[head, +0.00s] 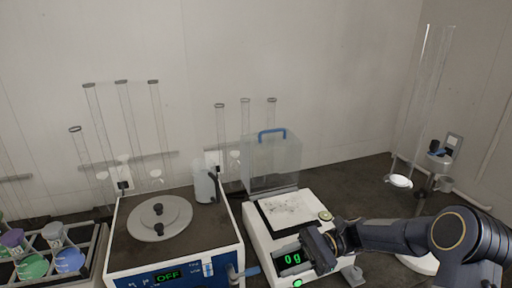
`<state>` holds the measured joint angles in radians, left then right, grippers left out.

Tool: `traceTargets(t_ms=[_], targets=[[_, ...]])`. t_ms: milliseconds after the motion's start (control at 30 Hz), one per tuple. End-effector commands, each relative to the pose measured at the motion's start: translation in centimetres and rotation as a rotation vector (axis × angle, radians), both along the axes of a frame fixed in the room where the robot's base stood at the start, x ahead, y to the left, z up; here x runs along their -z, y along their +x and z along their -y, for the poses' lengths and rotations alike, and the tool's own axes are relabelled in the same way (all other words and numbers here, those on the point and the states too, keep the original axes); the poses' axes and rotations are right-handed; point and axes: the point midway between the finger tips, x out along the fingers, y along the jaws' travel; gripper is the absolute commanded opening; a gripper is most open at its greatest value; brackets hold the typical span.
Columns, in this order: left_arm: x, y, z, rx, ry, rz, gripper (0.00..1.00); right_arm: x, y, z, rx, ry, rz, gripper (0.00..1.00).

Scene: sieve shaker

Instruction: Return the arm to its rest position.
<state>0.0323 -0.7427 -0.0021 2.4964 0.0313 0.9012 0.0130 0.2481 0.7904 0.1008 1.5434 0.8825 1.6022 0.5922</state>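My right arm comes in from the right edge, and its gripper (316,246) is over the front right part of the white balance (258,232), beside the green "0 g" display. The fingers are dark and small here, and I cannot tell whether they are open or shut. I see nothing clearly held in them. My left gripper is not in view.
A shaker unit (172,256) with a round lid (160,218) and an "OFF" display stands left of the balance. A clear box with a blue handle (272,133) stands behind the balance. A flask rack (96,250) is at far left. A tall clear tube (424,100) rises at right.

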Motion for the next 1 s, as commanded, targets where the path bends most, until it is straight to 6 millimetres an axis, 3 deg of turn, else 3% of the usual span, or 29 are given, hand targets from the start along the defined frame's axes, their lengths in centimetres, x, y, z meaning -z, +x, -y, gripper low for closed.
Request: traceTargets(t_ms=[200,400,700,1000], targets=[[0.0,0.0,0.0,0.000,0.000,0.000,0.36,-3.8,-5.4,2.0,-0.025,-0.243,0.327,0.37],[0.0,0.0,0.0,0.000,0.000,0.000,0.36,-5.3,-11.5,4.7,-0.065,-0.493,0.691,0.37],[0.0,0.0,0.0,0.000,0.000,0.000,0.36,-4.5,-19.1,9.1,-0.149,-0.836,1.228,0.37],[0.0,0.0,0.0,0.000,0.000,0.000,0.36,-3.1,-21.9,11.1,-0.214,-1.022,1.515,0.37]])
